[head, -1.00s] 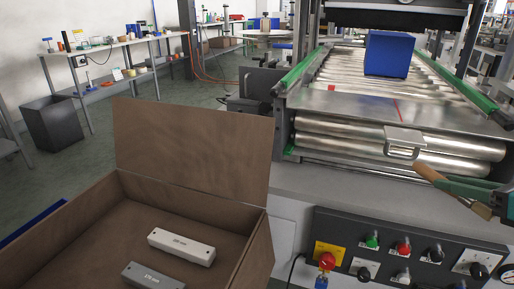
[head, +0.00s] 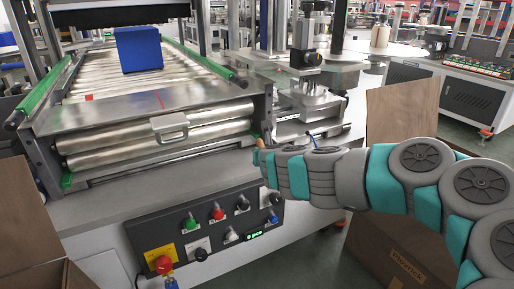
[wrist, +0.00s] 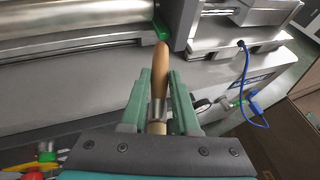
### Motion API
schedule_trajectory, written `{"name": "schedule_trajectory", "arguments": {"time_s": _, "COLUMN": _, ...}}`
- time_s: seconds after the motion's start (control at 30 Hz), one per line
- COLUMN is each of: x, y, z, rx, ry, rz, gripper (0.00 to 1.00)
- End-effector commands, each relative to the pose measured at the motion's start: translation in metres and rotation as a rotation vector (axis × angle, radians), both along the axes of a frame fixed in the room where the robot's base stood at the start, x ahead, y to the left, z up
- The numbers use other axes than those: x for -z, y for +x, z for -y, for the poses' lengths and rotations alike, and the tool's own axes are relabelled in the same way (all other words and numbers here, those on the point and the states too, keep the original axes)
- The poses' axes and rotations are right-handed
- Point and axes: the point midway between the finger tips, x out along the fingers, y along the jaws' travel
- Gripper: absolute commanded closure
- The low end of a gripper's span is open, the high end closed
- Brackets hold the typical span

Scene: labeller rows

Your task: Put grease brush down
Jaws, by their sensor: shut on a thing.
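The grease brush (wrist: 160,75) is between the two green fingers of my gripper (wrist: 158,92) in the wrist view. Its wooden handle points away from the gripper, towards the corner of the roller frame. My gripper is shut on the brush. In the head view only a small bit of the brush handle (head: 256,157) shows past the end of my arm, just right of the roller frame. My arm hides most of the gripper there.
The roller conveyor (head: 135,85) carries a blue box (head: 138,49). A control panel (head: 205,232) with knobs and buttons is below it. A grey ledge (head: 105,205) runs between them. Cardboard boxes (head: 402,110) stand right, and a blue cable (wrist: 243,85) hangs in the wrist view.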

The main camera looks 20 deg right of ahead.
Motion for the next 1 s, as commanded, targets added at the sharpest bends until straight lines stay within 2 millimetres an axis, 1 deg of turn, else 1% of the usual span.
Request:
{"name": "schedule_trajectory", "arguments": {"time_s": 0.03, "x": 0.005, "y": 0.002, "z": 0.001, "rx": 0.018, "ry": 0.001, "rz": -0.002, "gripper": 1.0}}
{"name": "schedule_trajectory", "arguments": {"time_s": 0.37, "x": 0.027, "y": 0.017, "z": 0.018, "rx": 0.171, "ry": -0.005, "rz": 0.001, "gripper": 1.0}}
{"name": "schedule_trajectory", "arguments": {"time_s": 0.47, "x": 0.026, "y": 0.018, "z": 0.021, "rx": 0.183, "ry": -0.005, "rz": 0.003, "gripper": 1.0}}
{"name": "schedule_trajectory", "arguments": {"time_s": 1.0, "x": 0.028, "y": 0.017, "z": 0.021, "rx": 0.182, "ry": -0.006, "rz": 0.001, "gripper": 1.0}}
